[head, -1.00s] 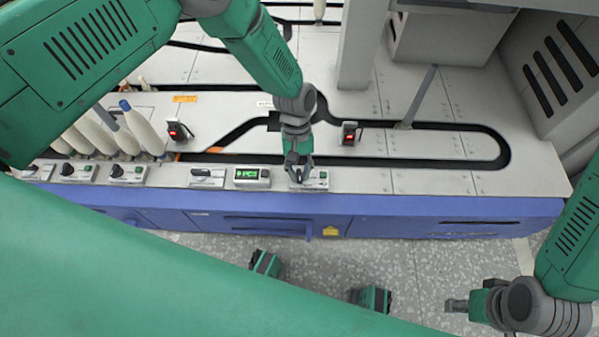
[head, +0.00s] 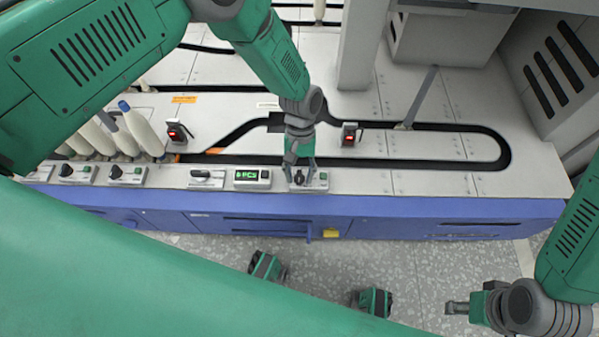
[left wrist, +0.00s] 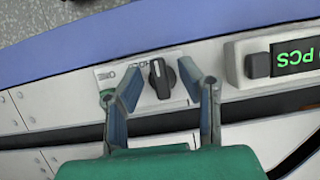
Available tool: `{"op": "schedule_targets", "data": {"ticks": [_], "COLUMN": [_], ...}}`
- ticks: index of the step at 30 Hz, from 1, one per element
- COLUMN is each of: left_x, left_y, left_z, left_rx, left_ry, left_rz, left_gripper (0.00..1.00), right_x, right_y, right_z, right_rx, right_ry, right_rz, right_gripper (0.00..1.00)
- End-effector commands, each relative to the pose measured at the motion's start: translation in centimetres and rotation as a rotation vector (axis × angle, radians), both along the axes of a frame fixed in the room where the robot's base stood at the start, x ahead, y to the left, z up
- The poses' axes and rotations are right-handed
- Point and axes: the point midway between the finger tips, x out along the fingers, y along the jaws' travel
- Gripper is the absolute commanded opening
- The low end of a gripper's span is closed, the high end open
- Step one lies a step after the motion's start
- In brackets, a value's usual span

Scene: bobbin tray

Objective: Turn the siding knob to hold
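The siding knob (head: 299,177) is a black knob on a small white panel (head: 322,184) at the front edge of the machine. In the left wrist view the knob (left wrist: 162,80) has a pale line on its top edge, pointing toward printed lettering that is hard to read. My left gripper (head: 300,164) is open just over the panel. Its two fingers stand on either side of the knob, with visible gaps, and it holds nothing. My right gripper (head: 457,306) is at the lower right, away from the machine; its finger opening is unclear.
A green-lit counter box (head: 252,179) sits left of the knob panel, with a switch panel (head: 207,178) beyond it. Similar knob panels (head: 127,174) and white bobbins (head: 142,132) stand farther left. A black track slot (head: 430,163) runs behind.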

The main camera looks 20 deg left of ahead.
Motion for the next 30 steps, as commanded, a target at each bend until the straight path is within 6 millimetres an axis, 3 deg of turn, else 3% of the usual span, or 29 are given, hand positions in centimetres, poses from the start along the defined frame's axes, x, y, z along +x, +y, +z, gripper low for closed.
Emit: {"op": "schedule_targets", "data": {"ticks": [11,24,30], "left_x": [0.4,3.6,4.4], "left_y": [0.1,0.9,1.1], "left_z": [0.7,8.5,10.6], "left_rx": [0.001,0.000,0.001], "left_ry": [-0.003,-0.003,-0.001], "left_rz": [0.002,0.003,0.001], "left_gripper": [0.33,0.33,0.33], "right_x": [-0.2,-0.1,-0.1], "right_y": [0.0,0.0,0.0], "right_z": [0.1,0.1,0.1], "right_rx": [0.000,0.000,0.000], "right_ry": [-0.003,-0.003,-0.003], "right_rz": [0.000,0.000,0.000], "right_gripper": [0.40,0.40,0.40]}}
